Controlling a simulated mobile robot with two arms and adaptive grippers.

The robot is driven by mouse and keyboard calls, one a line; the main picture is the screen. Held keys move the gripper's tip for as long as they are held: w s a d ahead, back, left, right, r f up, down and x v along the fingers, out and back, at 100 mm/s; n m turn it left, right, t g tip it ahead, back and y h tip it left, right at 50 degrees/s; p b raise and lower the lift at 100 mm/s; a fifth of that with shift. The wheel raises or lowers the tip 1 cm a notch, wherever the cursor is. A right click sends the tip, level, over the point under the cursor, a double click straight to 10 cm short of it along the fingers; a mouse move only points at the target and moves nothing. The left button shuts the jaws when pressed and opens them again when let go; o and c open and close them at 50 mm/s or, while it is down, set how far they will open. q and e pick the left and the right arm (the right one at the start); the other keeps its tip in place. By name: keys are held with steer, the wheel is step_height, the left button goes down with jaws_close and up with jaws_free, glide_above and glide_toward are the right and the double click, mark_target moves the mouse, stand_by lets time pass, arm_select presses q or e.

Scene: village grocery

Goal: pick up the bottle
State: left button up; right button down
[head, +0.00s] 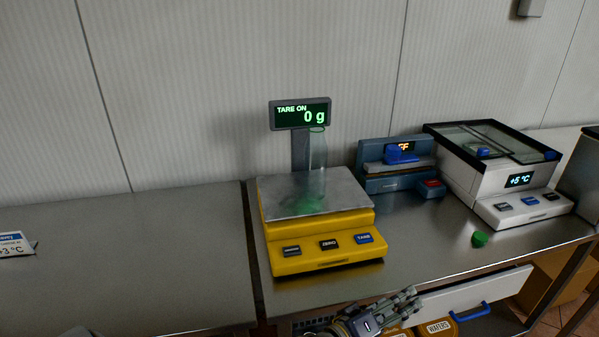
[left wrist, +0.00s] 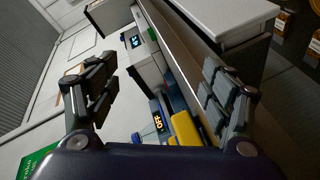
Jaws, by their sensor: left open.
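A clear, see-through bottle (head: 318,158) stands upright on the steel plate of the yellow scale (head: 325,250), towards the back, in front of the display post. Its outline is faint, with a green tint near its base. I cannot make it out in the left wrist view. My left gripper (head: 406,300) is low at the counter's front edge, right of and nearer than the scale, well apart from the bottle. The left wrist view shows its fingers (left wrist: 160,92) spread with nothing between them. My right gripper is not in view.
The scale display (head: 303,115) reads "TARE ON 0 g". Right of it are a blue device (head: 385,180), a white glass-lidded cooler (head: 465,185) and a small green cap-like piece (head: 480,239). An open drawer (head: 480,298) juts out below. The counter's left (head: 130,260) is mostly clear.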

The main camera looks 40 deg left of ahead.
arm_select(q)
steer(key=w+a+r+n+t+y, duration=0.3)
steer(key=a+r+n+y, duration=0.25)
steer(key=r+n, duration=0.3)
steer(key=w+a+r+n+t+y, duration=0.4)
steer(key=a+r+n+y, duration=0.15)
steer(key=r+n, duration=0.3)
steer(key=n+g+y, duration=0.8)
steer(key=n+g, duration=0.3)
steer(key=n, duration=1)
glide_toward(318, 181)
steer(key=x, duration=0.7)
steer(key=shift+w+f, duration=0.1)
steer(key=shift+w, duration=0.2)
steer(key=p+x, duration=0.1)
steer(key=x, duration=0.4)
steer(key=shift+s+a+r+p, duration=0.1)
steer(key=shift+s+r+p, duration=0.1)
steer(key=shift+r+p, duration=0.15)
steer(key=shift+w+a+f, duration=0.15)
steer(key=shift+w+a, duration=0.05)
steer(key=shift+d, duration=0.1)
steer(key=shift+c, duration=0.5)
steer(key=c, duration=1)
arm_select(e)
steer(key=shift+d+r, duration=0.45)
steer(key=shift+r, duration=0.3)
